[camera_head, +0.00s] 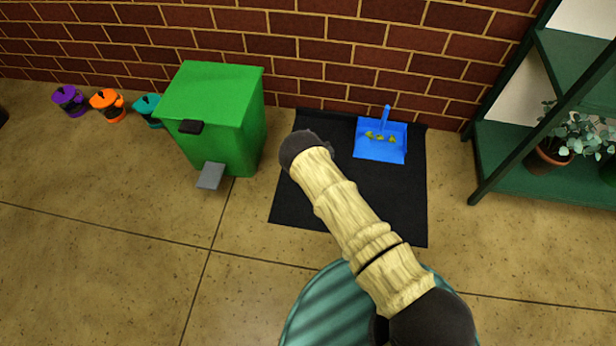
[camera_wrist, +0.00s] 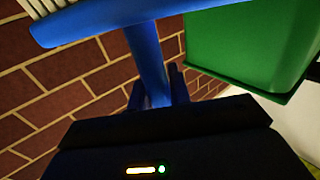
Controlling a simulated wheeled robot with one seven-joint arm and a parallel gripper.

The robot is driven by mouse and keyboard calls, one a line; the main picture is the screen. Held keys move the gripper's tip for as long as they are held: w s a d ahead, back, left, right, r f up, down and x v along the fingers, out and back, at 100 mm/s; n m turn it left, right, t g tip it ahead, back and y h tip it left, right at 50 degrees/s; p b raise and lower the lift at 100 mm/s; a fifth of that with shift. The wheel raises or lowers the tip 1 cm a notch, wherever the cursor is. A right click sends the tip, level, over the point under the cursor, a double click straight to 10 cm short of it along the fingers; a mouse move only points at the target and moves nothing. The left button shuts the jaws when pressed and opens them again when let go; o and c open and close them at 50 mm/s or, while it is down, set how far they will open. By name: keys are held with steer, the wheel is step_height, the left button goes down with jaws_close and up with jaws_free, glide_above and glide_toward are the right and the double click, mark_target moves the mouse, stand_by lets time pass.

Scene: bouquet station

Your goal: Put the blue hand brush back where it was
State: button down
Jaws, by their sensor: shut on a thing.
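The blue hand brush (camera_wrist: 147,52) shows in the wrist view, its handle between the fingers of my gripper (camera_wrist: 158,88). The gripper is shut on the handle. The brush head with pale bristles is at the upper left of that view. In the head view my arm reaches over the black mat (camera_head: 400,205), and its dark end hides the gripper and brush. A blue dustpan (camera_head: 367,152) with several yellowish bits in it lies on the mat by the brick wall, handle towards the wall.
A green pedal bin (camera_head: 225,110) with its lid shut stands left of the mat; it also shows in the wrist view (camera_wrist: 245,45). Purple (camera_head: 69,100), orange (camera_head: 107,103) and teal (camera_head: 148,108) items line the wall. A green shelf (camera_head: 510,170) with a potted plant (camera_head: 550,158) stands right.

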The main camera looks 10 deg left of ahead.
step_height(320, 180, down, 6)
steer(key=b, duration=0.4)
steer(key=shift+a+f, duration=0.1)
step_height(320, 180, down, 4)
steer(key=b, duration=0.3)
